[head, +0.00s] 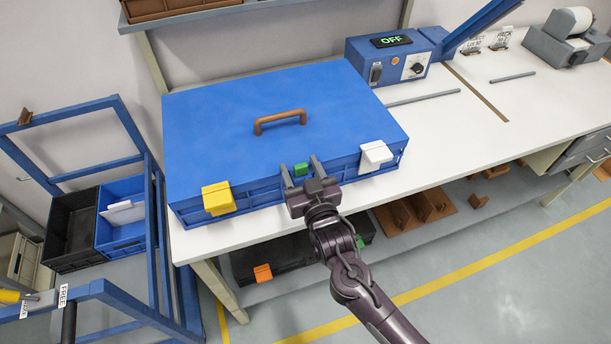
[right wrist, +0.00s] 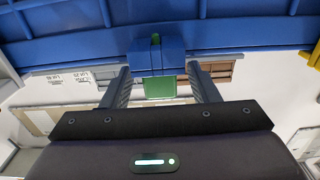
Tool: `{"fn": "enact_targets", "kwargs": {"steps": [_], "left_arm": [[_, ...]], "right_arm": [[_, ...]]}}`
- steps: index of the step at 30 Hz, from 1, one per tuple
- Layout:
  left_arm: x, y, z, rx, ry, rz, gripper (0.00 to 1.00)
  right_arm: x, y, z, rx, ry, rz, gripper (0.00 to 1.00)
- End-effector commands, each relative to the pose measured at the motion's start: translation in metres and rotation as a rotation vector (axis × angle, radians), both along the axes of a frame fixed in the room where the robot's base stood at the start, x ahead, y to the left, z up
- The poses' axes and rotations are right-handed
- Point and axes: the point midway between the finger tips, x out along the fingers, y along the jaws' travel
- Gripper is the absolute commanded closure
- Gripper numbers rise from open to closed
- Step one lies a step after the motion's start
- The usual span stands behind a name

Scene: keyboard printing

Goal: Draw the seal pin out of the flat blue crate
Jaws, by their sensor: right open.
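The flat blue crate (head: 225,115) lies closed on the white bench, with a brown handle on its lid. The green seal pin (head: 301,169) sits at the middle of its front side, between a yellow latch (head: 218,198) and a white latch (head: 376,156). In the right wrist view the pin (right wrist: 160,88) sticks out of a blue holder (right wrist: 150,56) on the crate. My right gripper (head: 300,166) is open, with one finger on each side of the pin. Gaps show between the fingers and the pin. My left gripper is not in view.
A blue machine (head: 391,57) with an OFF display stands behind the crate to the right. A blue frame cart (head: 88,175) with bins stands at the left. A dark crate (head: 295,258) lies on the shelf below. The bench right of the crate is mostly clear.

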Motion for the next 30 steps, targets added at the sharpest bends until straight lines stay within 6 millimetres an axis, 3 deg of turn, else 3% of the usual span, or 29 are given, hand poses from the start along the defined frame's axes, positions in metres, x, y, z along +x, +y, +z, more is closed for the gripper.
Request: {"fn": "enact_targets", "kwargs": {"steps": [8, 19, 20, 26, 30], "left_arm": [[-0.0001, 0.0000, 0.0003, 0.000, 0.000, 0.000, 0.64], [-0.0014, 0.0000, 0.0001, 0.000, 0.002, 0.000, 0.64], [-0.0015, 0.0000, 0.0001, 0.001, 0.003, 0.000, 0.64], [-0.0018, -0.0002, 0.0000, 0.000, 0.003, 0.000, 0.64], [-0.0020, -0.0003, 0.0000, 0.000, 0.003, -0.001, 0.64]], "right_arm": [[0.0020, 0.0006, -0.0006, 0.001, 0.001, 0.000, 0.45], [0.0018, 0.0005, -0.0006, 0.001, 0.001, 0.000, 0.91], [0.0018, 0.0005, -0.0006, 0.001, 0.001, 0.000, 0.73], [0.0018, 0.0004, -0.0006, 0.001, 0.001, -0.001, 0.99], [0.0018, 0.0004, -0.0006, 0.001, 0.001, -0.001, 1.00]]}}
